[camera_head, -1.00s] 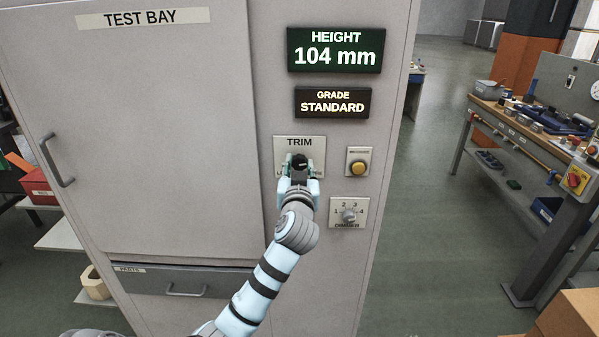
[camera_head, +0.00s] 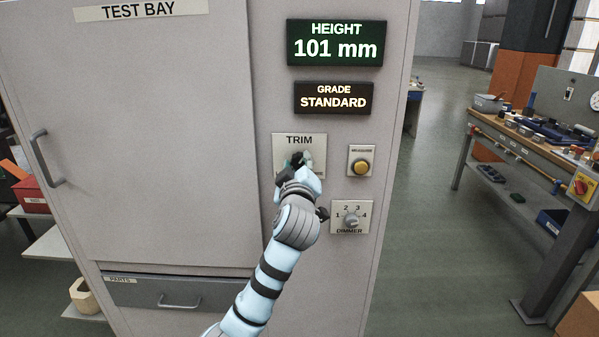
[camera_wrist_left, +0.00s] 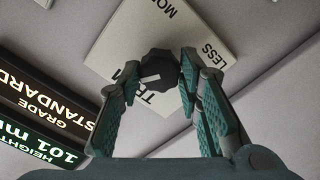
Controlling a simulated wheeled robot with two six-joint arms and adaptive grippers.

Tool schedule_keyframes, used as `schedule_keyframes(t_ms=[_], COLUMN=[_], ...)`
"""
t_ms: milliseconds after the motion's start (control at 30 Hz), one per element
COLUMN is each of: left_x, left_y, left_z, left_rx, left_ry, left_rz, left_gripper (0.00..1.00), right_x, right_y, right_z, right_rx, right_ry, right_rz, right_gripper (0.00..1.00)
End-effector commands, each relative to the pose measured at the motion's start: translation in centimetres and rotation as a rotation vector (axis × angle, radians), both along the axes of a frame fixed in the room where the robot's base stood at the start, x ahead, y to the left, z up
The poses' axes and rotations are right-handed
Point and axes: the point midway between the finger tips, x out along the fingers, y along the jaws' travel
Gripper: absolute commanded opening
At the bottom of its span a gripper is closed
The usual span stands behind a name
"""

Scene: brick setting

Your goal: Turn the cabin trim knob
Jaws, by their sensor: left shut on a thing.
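The black trim knob (camera_wrist_left: 158,68) stands on a pale plate marked TRIM (camera_head: 300,139), with MORE and LESS lettering partly seen in the left wrist view. My left gripper (camera_head: 297,162) is at the plate, its fingers on either side of the knob in the left wrist view (camera_wrist_left: 158,85), shut on it. The white pointer mark on the knob shows in the wrist view. In the head view the gripper mostly hides the knob. The green height display (camera_head: 335,43) reads 101 mm. My right gripper is out of view.
The grade display (camera_head: 333,98) reads STANDARD. A yellow button (camera_head: 361,167) and a dimmer dial (camera_head: 351,220) sit close to the right of my left gripper. A workbench (camera_head: 540,150) stands farther right, across open floor.

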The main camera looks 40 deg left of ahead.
Motion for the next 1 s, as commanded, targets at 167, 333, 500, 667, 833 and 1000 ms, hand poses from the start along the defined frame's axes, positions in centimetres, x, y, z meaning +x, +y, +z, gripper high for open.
schedule_keyframes(t_ms=[167, 333, 500, 667, 833, 1000], left_x=[0.00, 0.01, 0.02, 0.02, 0.01, 0.00], left_y=[0.00, -0.01, 0.00, 0.00, 0.00, 0.00], left_z=[0.03, 0.09, 0.12, 0.12, 0.08, 0.05], left_rx=[-0.031, -0.041, -0.041, -0.040, -0.040, -0.041], left_ry=[-0.026, -0.034, -0.034, -0.033, -0.031, -0.031], left_rz=[-0.001, -0.001, -0.001, -0.001, -0.001, 0.000], left_gripper=[0.04, 0.04, 0.04, 0.38, 0.52, 0.52], right_x=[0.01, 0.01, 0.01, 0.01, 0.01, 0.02], right_y=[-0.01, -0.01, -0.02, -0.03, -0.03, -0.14], right_z=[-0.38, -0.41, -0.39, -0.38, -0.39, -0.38], right_rx=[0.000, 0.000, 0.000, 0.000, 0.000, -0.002], right_ry=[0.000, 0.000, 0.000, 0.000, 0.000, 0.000], right_rz=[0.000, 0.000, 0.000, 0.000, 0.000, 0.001], right_gripper=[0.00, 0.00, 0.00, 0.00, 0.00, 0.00])
